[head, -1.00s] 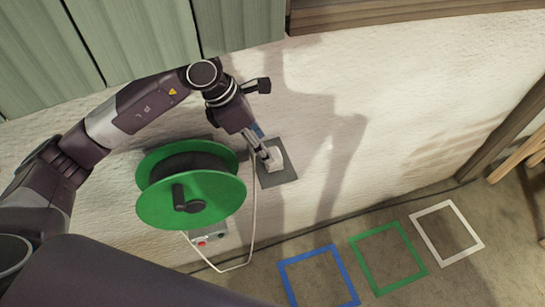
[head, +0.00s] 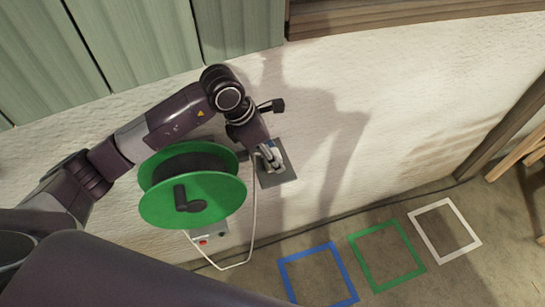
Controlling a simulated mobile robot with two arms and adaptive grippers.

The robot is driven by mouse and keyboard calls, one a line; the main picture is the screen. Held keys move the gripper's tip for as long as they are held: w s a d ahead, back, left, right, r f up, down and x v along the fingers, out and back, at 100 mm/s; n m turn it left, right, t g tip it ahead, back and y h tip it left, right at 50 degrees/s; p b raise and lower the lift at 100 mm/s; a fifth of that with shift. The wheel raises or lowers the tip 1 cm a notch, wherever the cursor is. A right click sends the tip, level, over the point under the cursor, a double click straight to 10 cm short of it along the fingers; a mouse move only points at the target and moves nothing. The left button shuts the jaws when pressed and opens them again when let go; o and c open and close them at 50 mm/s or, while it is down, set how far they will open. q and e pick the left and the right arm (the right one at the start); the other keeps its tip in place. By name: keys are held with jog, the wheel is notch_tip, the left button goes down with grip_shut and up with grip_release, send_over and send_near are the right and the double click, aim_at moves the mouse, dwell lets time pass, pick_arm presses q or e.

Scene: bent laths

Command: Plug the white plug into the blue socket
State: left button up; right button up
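My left gripper (head: 271,158) is at a dark square wall plate (head: 284,174), in front of it. A small white piece, seemingly the white plug (head: 275,163), shows at the fingertips. The fingers and the plug overlap, so I cannot tell whether they are shut on it or whether the plug is seated. A small patch of blue, possibly the blue socket (head: 268,144), shows just above the fingers; the rest is hidden. A white cable (head: 254,213) loops from below the green reel up toward the gripper. My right gripper is not in view.
A green cable reel (head: 210,207) stands just left of the plate, close to my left arm. A grey box (head: 208,238) with red and green buttons is below it. Blue (head: 288,281), green (head: 365,271) and white (head: 428,246) square outlines mark the floor, empty inside.

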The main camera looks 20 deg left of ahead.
aim_at(279, 154)
pick_arm(q)
jog(key=c, duration=1.2)
jog(key=shift+o, duration=0.2)
jog(key=shift+r, duration=0.1)
jog(key=shift+r+p, duration=0.35)
jog(key=shift+r, duration=0.2)
jog(key=shift+s+d+r+p, duration=0.2)
jog(key=shift+r+p, duration=0.1)
jog(key=shift+r, duration=0.3)
jog(key=shift+s+d+r+p, duration=0.15)
jog(key=shift+r+p, duration=0.1)
jog(key=shift+r, duration=0.3)
jog(key=s+d, duration=0.9)
jog(key=s, duration=0.5)
jog(key=shift+d+b, duration=0.2)
jog(key=shift+b, duration=0.25)
jog(key=shift+s+a+f, duration=0.1)
